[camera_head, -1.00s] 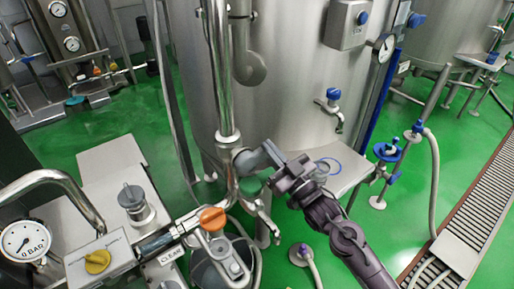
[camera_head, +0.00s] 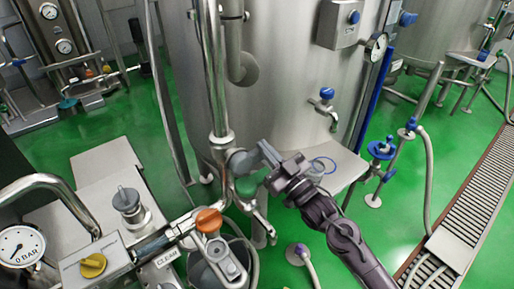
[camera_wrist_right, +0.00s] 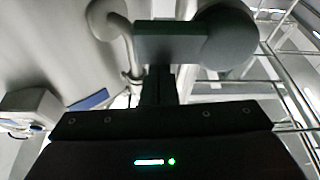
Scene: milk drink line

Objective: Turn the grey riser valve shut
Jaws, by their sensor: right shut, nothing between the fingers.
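The grey riser valve (camera_head: 241,161) sits at the foot of the steel riser pipe (camera_head: 214,80), partly hidden by my right gripper. In the right wrist view a dark grey round knob (camera_wrist_right: 228,38) shows top right, with a flat grey block beside it. My right gripper (camera_head: 268,154) is shut and empty, its fingers right up against the valve's right side. In the right wrist view its fingers (camera_wrist_right: 158,80) point at the grey block; whether they touch it I cannot tell. My left gripper is not in view.
An orange knob (camera_head: 208,220), a yellow knob (camera_head: 93,265) and a gauge reading 0 bar (camera_head: 20,246) are to the left. A large steel tank (camera_head: 280,80) stands behind.

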